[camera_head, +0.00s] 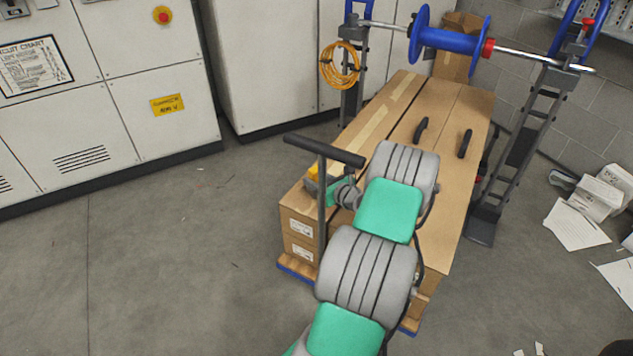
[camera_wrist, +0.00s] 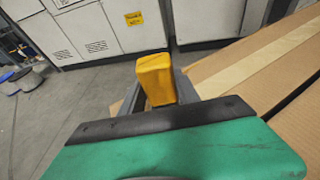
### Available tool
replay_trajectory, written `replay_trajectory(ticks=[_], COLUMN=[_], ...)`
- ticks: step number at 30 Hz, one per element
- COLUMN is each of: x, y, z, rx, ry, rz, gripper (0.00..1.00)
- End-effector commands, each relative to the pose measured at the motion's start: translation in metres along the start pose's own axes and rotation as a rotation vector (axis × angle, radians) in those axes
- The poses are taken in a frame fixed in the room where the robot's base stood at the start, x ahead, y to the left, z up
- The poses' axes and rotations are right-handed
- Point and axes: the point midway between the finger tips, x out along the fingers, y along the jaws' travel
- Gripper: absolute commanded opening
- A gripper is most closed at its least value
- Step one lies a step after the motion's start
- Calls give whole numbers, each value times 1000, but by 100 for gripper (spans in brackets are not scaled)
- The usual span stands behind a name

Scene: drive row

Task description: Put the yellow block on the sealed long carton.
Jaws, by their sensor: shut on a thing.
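The yellow block (camera_wrist: 156,79) stands up between the fingers of my gripper (camera_wrist: 160,95) in the wrist view. My gripper is shut on it. In the head view only a small part of the yellow block (camera_head: 313,172) shows beside my wrist, and my arm hides most of the gripper. The long carton (camera_head: 403,101) with a tape strip along its top lies under and behind my arm. The block is at the carton's near left edge; I cannot tell whether it touches the top. The carton also shows at the right in the wrist view (camera_wrist: 240,65).
Two dark handles (camera_head: 421,130) stand on the cartons' top. A blue cable reel (camera_head: 448,40) hangs on a bar behind, between stands. White cabinets (camera_head: 100,90) stand left. The floor at left is clear.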

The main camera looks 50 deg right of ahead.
Motion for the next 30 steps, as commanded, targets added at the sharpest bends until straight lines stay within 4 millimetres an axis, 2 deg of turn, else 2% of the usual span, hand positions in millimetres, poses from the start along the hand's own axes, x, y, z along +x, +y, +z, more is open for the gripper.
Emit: replay_trajectory(ticks=[5,6,13,23,26,30], x=[1,1,1,-4,-23,-60], y=[0,0,0,0,-2,-2], z=[-4,-3,-3,1,3,4], rx=[0,0,0,2,3,3], ry=[0,0,1,1,2,1], rz=[0,0,1,-1,-4,-5], gripper=[0,41,60,60,60,60])
